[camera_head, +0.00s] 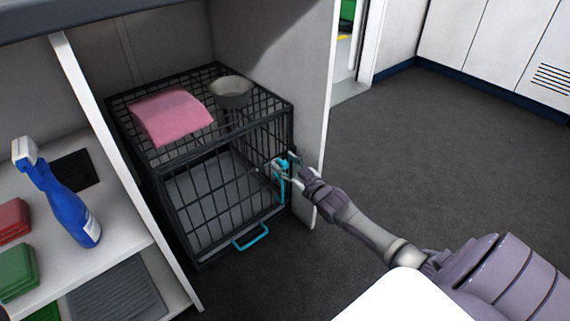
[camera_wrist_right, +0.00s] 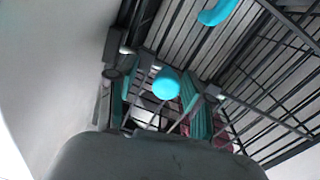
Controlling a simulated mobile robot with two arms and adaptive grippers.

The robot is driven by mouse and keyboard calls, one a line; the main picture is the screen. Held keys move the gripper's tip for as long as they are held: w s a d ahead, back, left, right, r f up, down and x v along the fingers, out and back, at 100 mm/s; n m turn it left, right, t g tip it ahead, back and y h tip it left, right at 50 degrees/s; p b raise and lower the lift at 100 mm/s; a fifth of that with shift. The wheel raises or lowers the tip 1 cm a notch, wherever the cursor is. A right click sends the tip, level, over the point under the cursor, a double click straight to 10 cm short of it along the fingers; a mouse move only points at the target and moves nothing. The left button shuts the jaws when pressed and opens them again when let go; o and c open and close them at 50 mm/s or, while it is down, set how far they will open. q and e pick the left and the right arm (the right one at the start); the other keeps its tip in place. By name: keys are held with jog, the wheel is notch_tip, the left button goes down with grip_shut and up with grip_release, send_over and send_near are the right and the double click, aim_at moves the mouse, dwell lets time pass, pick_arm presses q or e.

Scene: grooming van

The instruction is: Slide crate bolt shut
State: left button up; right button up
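The black wire crate (camera_head: 205,152) stands on the floor in a bay of the cabinet, its barred front facing me. The turquoise bolt (camera_head: 281,164) is at the crate's front right edge. My right gripper (camera_head: 288,172) is at this bolt. In the right wrist view the bolt's round turquoise knob (camera_wrist_right: 167,83) shows in the gap between the teal-padded fingers of my right gripper (camera_wrist_right: 165,103). The fingers stand apart, and I see no clear contact with the knob. The bolt's far end is hidden. My left gripper is out of view.
A turquoise handle (camera_head: 250,237) is low on the crate front. A white panel (camera_head: 326,110) stands close on the right. A blue spray bottle (camera_head: 70,203) is on the left shelf. Open floor lies right.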

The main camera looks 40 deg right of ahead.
jog(key=shift+s, duration=0.1)
jog(key=shift+s+a+f, duration=0.1)
jog(key=shift+s, duration=0.25)
jog(key=s, duration=1.1)
jog(key=shift+d, duration=0.2)
